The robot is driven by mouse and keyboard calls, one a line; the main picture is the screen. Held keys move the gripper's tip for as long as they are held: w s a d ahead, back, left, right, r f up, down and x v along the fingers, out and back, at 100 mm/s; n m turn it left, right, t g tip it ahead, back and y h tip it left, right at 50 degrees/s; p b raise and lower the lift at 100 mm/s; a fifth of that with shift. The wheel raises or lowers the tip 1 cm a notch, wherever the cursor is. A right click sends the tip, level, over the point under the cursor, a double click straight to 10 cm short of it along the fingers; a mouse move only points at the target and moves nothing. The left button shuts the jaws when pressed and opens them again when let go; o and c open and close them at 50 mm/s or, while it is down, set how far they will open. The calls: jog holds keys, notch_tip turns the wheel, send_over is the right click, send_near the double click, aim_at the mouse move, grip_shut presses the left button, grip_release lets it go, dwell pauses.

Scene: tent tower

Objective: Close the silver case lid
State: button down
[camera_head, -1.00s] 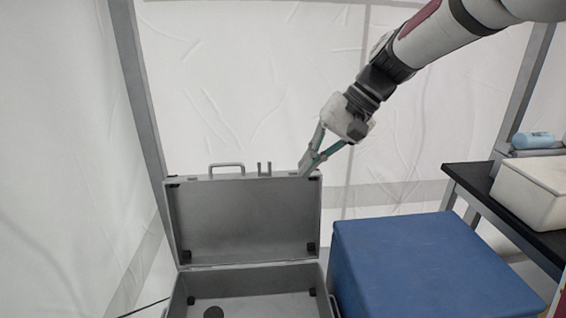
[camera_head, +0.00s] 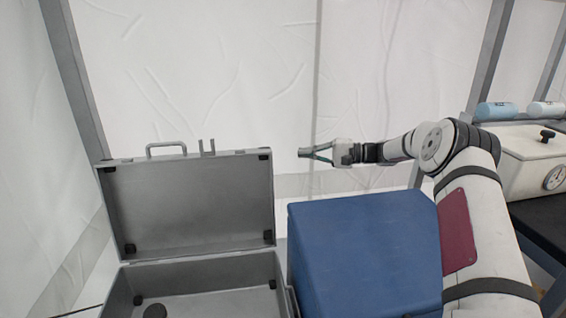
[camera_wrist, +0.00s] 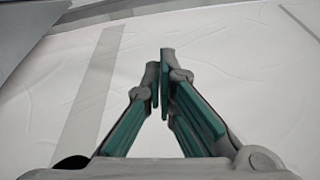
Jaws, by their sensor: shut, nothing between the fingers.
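The silver case (camera_head: 205,298) stands open at the lower left of the head view. Its lid (camera_head: 190,207) is raised upright at the back, with a handle (camera_head: 166,146) and a latch on its top edge. A dark round object (camera_head: 154,311) lies inside the case. My gripper (camera_head: 303,153) is shut and empty, to the right of the lid's top right corner and apart from it, pointing left. In the wrist view, my gripper's fingertips (camera_wrist: 164,70) meet in front of the white tent wall. A grey surface shows at the top left there; I cannot tell what it is.
A blue box (camera_head: 365,250) stands right of the case, below my gripper. A white container (camera_head: 515,160) with a gauge and light blue rolls (camera_head: 497,111) is on a black table at the right. White tent walls and grey poles enclose the space.

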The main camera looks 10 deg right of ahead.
jog(key=r+b+x, duration=0.1)
jog(key=x, duration=0.9)
jog(key=s, duration=0.4)
jog(key=shift+d+f, duration=0.1)
jog(key=shift+f, duration=0.1)
jog(key=shift+r, duration=0.1)
jog(key=s+n+y+b, duration=0.2)
jog(key=s+n, duration=0.5)
jog(key=s, duration=1.8)
jog(key=shift+s+a+f+n+y, duration=0.15)
jog(key=shift+a+f+n+y, duration=0.25)
jog(key=shift+f, duration=0.05)
